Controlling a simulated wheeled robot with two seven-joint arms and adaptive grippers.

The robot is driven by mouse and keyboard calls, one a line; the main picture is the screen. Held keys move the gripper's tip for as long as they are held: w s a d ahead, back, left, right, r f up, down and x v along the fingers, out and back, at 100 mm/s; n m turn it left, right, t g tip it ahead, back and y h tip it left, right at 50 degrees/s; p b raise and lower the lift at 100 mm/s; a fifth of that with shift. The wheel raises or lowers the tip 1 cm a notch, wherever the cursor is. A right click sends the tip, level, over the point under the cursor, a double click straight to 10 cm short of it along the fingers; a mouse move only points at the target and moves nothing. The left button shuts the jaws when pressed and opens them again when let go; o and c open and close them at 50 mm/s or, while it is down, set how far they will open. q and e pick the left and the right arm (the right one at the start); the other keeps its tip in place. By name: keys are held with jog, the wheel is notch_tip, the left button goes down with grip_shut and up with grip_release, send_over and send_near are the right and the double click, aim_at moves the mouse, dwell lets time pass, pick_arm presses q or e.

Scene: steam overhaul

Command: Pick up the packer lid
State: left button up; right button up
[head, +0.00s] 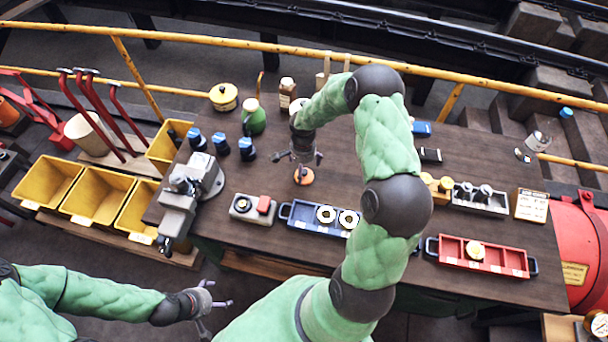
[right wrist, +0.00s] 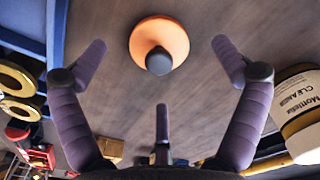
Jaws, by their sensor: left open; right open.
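The packer lid appears to be the orange disc with a dark knob (head: 304,178), lying on the brown workbench (head: 262,179). In the right wrist view, the orange lid (right wrist: 146,34) shows its knob toward the camera. My right gripper (head: 301,162) points down above the lid, apart from it. In the right wrist view, its purple fingers (right wrist: 160,52) are spread open on either side of the lid, with nothing between them. My left gripper (head: 221,304) is open and empty, low at the left, off the bench's front edge.
A blue tray (head: 285,212) with brass rings lies in front of the lid, and a switch box (head: 253,208) to its left. A vise (head: 193,190) stands at the left edge. A red tray (head: 450,248) is at right. A cleaner bottle (right wrist: 300,110) stands near the right fingers.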

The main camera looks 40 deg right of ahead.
aim_at(304, 171)
notch_tip(304, 171, down, 4)
jog(key=shift+d+r, duration=0.1)
jog(key=shift+r, duration=0.15)
jog(key=shift+s, duration=0.1)
jog(key=c, duration=1.2)
jog(key=shift+c, duration=0.3)
jog(key=shift+r, duration=0.1)
